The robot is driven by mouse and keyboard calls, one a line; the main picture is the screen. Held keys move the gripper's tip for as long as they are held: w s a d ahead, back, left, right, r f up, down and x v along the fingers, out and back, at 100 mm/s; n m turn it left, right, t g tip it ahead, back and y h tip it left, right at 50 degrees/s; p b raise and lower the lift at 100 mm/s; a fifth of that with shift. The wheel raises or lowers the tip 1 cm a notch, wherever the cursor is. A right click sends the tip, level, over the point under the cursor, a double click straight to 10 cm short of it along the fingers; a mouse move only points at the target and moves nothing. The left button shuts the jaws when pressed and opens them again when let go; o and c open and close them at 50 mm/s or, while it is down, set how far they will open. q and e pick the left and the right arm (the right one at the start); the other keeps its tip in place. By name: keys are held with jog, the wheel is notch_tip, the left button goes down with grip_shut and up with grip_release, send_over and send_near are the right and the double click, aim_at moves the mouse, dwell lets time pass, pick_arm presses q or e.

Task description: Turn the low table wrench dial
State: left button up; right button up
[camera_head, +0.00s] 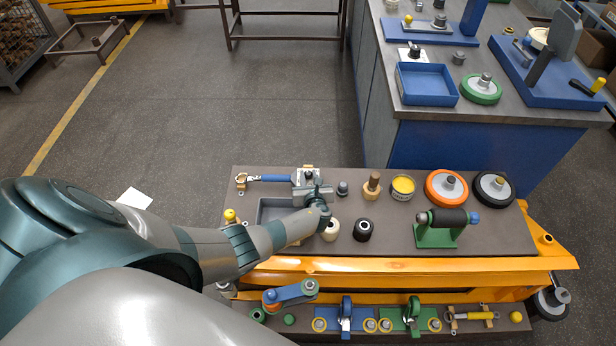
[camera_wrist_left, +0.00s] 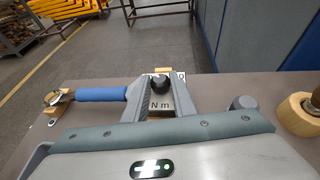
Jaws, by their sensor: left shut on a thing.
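The torque wrench has a blue handle (camera_head: 276,178), also plain in the left wrist view (camera_wrist_left: 101,94). It lies along the far left edge of the low table (camera_head: 400,235). A pale plate marked "N m" (camera_wrist_left: 160,105) is at the handle's right end, with a small black dial knob (camera_wrist_left: 160,82) on it. My left gripper (camera_wrist_left: 160,85) reaches over the plate, its two grey fingers shut on the knob from both sides. In the head view my left gripper (camera_head: 312,188) covers part of the plate. My right gripper is not in view.
Right of the gripper stand a dark knob (camera_head: 342,188), a wooden peg (camera_head: 373,183), a yellow tin (camera_head: 402,187) and an orange wheel (camera_head: 446,188). A grey tray (camera_head: 265,212) lies under my left forearm. A blue workbench (camera_head: 450,150) stands behind on the right.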

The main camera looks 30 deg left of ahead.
pick_arm(q)
jog(key=shift+n, duration=0.3)
jog(key=o, duration=1.1)
jog(key=shift+c, duration=0.2)
jog(key=shift+s+d+r, duration=0.2)
jog(key=shift+s+d, duration=0.05)
jog(key=shift+d, duration=0.05)
jog(key=p+v, duration=0.1)
jog(key=v, duration=1.5)
jog(key=shift+d, duration=0.25)
jog(key=shift+s+r, duration=0.1)
jog(key=shift+s, duration=0.05)
